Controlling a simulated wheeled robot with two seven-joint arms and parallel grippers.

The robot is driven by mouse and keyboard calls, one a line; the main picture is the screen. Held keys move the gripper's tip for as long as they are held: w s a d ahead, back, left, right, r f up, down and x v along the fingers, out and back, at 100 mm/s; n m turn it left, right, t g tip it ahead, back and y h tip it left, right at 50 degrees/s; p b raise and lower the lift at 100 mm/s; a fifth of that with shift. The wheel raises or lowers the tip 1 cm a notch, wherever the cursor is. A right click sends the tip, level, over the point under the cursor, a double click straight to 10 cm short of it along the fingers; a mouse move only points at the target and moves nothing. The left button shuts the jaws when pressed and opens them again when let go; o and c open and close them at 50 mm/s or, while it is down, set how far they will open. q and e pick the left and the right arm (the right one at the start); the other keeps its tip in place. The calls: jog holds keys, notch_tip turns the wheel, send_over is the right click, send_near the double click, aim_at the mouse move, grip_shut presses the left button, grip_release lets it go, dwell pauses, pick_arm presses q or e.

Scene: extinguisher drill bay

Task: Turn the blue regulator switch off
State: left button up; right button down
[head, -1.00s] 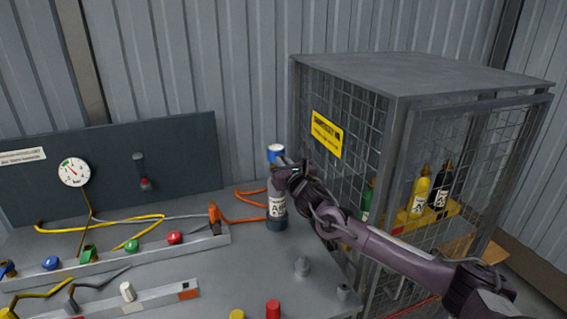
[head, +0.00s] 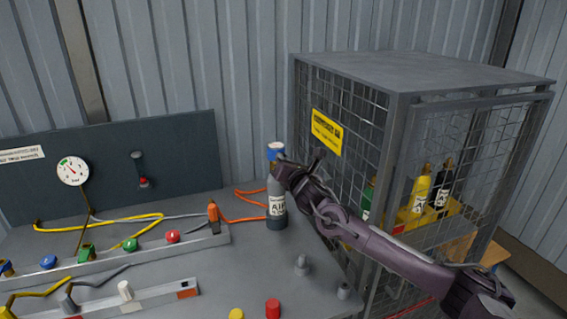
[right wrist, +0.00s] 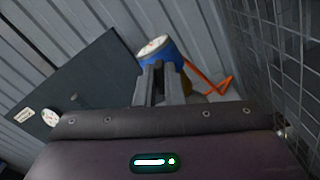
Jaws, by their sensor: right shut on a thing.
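The blue regulator switch (head: 276,151) is a blue knob with a pale top on a grey cylinder (head: 277,203) labelled "AIR". The cylinder stands upright on the grey bench. My right gripper (head: 281,164) reaches in from the right at the top of the cylinder. In the right wrist view its two fingers (right wrist: 161,80) are shut at the blue knob (right wrist: 157,50), whose pale top faces the camera. The fingers hide part of the knob's near side. Marks on the top are too small to read. My left gripper is not in view.
A wire cage (head: 460,75) with yellow, black and green cylinders stands close on the right. A panel with a gauge (head: 72,171) is behind the bench. Red (head: 273,309) and yellow (head: 237,314) knobs are at the front. An orange hose (head: 245,218) runs left of the cylinder.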

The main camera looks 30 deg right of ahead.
jog(key=m, duration=1.2)
jog(key=shift+d+f+m, duration=0.1)
jog(key=shift+f+m, duration=0.05)
jog(key=shift+m, duration=0.15)
dwell(0.4)
jog(key=c, duration=1.5)
grip_release()
